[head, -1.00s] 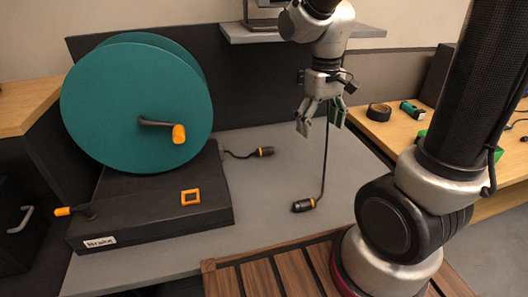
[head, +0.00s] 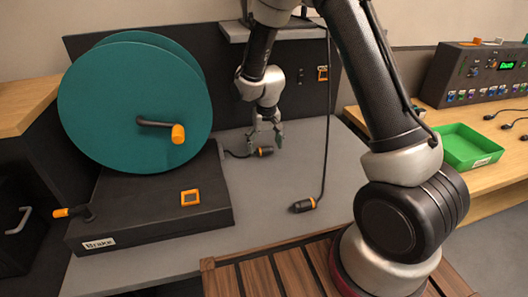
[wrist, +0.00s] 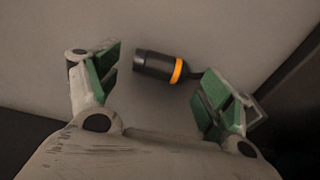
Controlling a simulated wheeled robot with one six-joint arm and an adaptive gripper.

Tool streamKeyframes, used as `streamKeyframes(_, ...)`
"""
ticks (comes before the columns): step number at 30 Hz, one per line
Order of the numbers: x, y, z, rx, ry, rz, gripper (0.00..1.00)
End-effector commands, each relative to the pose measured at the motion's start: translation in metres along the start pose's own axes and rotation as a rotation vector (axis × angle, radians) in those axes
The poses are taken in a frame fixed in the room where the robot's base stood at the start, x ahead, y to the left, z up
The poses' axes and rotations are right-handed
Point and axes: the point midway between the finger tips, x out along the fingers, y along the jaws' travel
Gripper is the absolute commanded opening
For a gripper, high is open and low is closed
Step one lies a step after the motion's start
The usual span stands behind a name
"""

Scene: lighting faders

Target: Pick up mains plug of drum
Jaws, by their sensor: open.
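The drum (head: 110,100) is a large teal reel with an orange-handled crank, on a dark base at the left. Its mains plug (head: 265,151) is black with an orange ring and lies on the grey table, on a short cable from the base. My gripper (head: 265,146) is open and low over this plug. In the wrist view the plug (wrist: 158,66) lies between the green-padded fingers (wrist: 160,82), nearer the left one, with its cable running behind the right finger. I cannot tell whether either finger touches it.
A second black and orange plug (head: 303,205) lies nearer the front, on a cable hanging from above. A dark panel (head: 300,85) stands behind the grey table (head: 260,200). A green tray (head: 468,146) and a control box (head: 480,75) are on the right bench.

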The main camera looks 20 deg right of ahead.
Motion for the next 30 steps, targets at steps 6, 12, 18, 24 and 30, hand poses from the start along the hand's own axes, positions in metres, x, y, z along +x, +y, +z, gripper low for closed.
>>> streamKeyframes(6,0.024,0.000,0.001,0.000,-0.001,0.001,0.80)
streamKeyframes(12,0.024,0.000,0.000,0.000,0.001,0.000,0.80)
streamKeyframes(18,0.024,0.000,0.000,0.000,0.000,0.001,0.46)
streamKeyframes(24,0.024,0.000,0.000,0.000,0.000,0.001,0.32)
streamKeyframes(30,0.023,0.001,0.000,0.000,0.000,0.001,0.32)
